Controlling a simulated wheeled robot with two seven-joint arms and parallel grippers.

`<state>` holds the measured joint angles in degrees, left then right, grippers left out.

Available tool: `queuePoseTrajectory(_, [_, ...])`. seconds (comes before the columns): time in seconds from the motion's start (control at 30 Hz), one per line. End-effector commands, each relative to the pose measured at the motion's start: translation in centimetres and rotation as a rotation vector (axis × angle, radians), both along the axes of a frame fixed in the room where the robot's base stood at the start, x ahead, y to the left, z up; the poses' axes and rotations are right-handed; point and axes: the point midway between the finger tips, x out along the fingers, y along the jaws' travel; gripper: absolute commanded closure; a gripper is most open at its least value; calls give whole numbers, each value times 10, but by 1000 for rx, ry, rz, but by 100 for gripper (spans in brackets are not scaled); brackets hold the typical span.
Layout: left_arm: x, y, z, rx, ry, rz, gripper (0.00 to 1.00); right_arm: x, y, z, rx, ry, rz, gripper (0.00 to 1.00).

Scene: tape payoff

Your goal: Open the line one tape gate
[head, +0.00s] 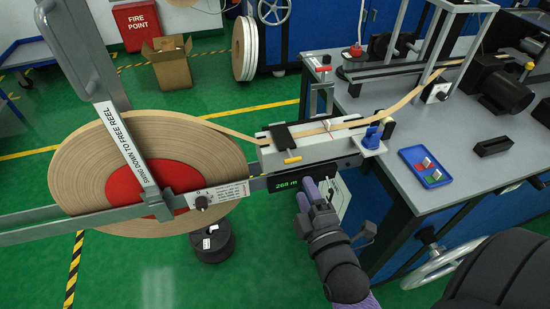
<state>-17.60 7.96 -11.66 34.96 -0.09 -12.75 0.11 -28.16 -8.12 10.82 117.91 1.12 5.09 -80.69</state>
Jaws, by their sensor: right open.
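A large reel of tan tape (105,150) with a red centre (140,186) stands at the left. A grey bar labelled "SWING DOWN TO FREE REEL" (125,143) crosses the reel's front, leaning up and left to a grey handle (80,48). The tape runs right through a pale guide block (308,148) with a black piece and a yellow tab (292,160). My right gripper (313,191) is open and empty, just below the guide block and beside the "268 m" display (284,185). Whether it touches anything is unclear. My left gripper is out of view.
The workbench (400,130) at right holds a blue tray (425,167), a blue knob (372,137) and a motor (505,90). A cardboard box (168,65) stands on the green floor behind.

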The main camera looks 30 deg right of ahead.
Motion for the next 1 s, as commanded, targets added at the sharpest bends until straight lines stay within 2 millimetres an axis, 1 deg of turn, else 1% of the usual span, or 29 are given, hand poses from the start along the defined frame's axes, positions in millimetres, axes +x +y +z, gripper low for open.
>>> queuePoseTrajectory(0.07, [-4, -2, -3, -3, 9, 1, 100, 10, -3, 2, -11, -10, -1, 48])
queuePoseTrajectory(0.2, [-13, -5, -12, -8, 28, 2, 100, 44, -11, 0, -8, -9, -1, 48])
queuePoseTrajectory(0.3, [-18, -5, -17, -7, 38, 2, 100, 66, -16, 0, -7, -7, 0, 48])
queuePoseTrajectory(0.4, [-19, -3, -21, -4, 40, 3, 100, 81, -19, 0, -5, -5, 0, 48])
queuePoseTrajectory(0.5, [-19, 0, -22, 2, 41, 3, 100, 90, -22, 1, -5, -4, 0, 48])
queuePoseTrajectory(0.6, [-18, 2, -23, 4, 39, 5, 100, 94, -23, 1, -4, -2, 0, 48])
queuePoseTrajectory(0.8, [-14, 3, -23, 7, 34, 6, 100, 95, -23, 2, -4, -2, 0, 48])
queuePoseTrajectory(0.83, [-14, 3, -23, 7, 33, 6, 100, 95, -23, 2, -4, -2, 0, 50])
queuePoseTrajectory(0.87, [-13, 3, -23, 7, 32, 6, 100, 95, -23, 2, -4, -2, 0, 56])
queuePoseTrajectory(0.9, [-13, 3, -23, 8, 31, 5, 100, 95, -23, 2, -4, -2, 0, 65])
queuePoseTrajectory(0.97, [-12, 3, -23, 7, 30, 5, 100, 94, -23, 2, -4, -2, 0, 77])
queuePoseTrajectory(1.0, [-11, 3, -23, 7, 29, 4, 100, 94, -23, 2, -4, -2, 0, 86])
